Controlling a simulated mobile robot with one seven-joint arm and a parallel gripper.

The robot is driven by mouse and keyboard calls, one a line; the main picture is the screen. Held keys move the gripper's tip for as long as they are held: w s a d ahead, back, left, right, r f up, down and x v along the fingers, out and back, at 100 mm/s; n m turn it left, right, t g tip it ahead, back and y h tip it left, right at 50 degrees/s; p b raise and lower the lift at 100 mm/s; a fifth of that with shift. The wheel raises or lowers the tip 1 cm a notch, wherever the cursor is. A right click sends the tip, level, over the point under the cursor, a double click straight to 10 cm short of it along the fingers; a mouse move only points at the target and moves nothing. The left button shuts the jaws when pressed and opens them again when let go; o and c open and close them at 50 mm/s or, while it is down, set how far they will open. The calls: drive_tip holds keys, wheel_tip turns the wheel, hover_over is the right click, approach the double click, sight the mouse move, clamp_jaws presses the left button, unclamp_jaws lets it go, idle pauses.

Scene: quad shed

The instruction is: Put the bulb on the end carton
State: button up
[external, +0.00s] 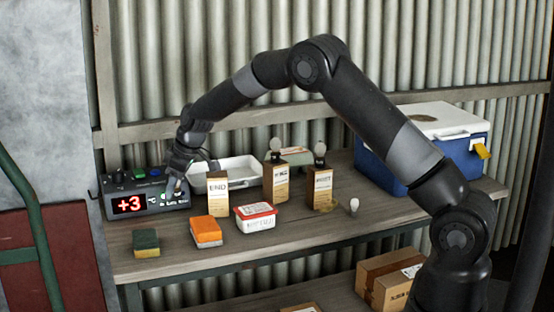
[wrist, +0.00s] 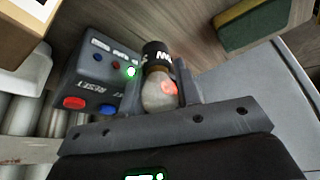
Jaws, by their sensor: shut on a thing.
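My gripper (external: 174,184) is at the left, in front of the black display box, to the left of the carton marked END (external: 217,194). In the wrist view my gripper (wrist: 162,92) is shut on a bulb (wrist: 158,96) with a grey globe and a black base with white lettering. I cannot make out this bulb in the external view. The END carton stands upright on the bench, with no bulb visible on it. Two other cartons, (external: 276,185) and (external: 319,190), each carry a bulb, (external: 275,144) and (external: 320,148). Another bulb (external: 353,204) is on the bench at right.
The display box (external: 145,205) reads +3; its buttons show in the wrist view (wrist: 95,85). A white tray (external: 240,165) is behind the END carton. A green sponge (external: 146,243), orange sponge (external: 206,232) and white-red tub (external: 256,218) stand in front. A blue cooler (external: 472,155) is right.

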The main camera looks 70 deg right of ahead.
drive_tip(key=r, duration=0.2)
drive_tip(key=d, duration=0.1)
drive_tip(key=shift+s+d+r, duration=0.1)
drive_tip(key=shift+s+r, duration=0.15)
drive_tip(key=shift+r, duration=0.15)
drive_tip(key=shift+m, duration=0.5)
drive_tip(key=s+d+r, duration=0.1)
drive_tip(key=d, duration=0.1)
drive_tip(key=s+d+r, duration=0.2)
drive_tip(key=d, duration=0.1)
drive_tip(key=s+d+r, duration=0.2)
drive_tip(key=shift+d+r, duration=0.15)
drive_tip(key=shift+r, duration=0.1)
drive_tip(key=s+d+r+m, duration=0.1)
drive_tip(key=s+d+r, duration=0.6)
drive_tip(key=s+d, duration=0.25)
hover_over(217, 182)
drive_tip(key=w+d, duration=0.2)
drive_tip(key=shift+h, duration=0.4)
wheel_tip(217, 182, down, 7)
drive_tip(key=shift+d+r, duration=0.1)
drive_tip(key=shift+r, duration=0.1)
drive_tip(key=shift+f, duration=2)
drive_tip(key=o, duration=1)
drive_tip(key=shift+f, duration=0.15)
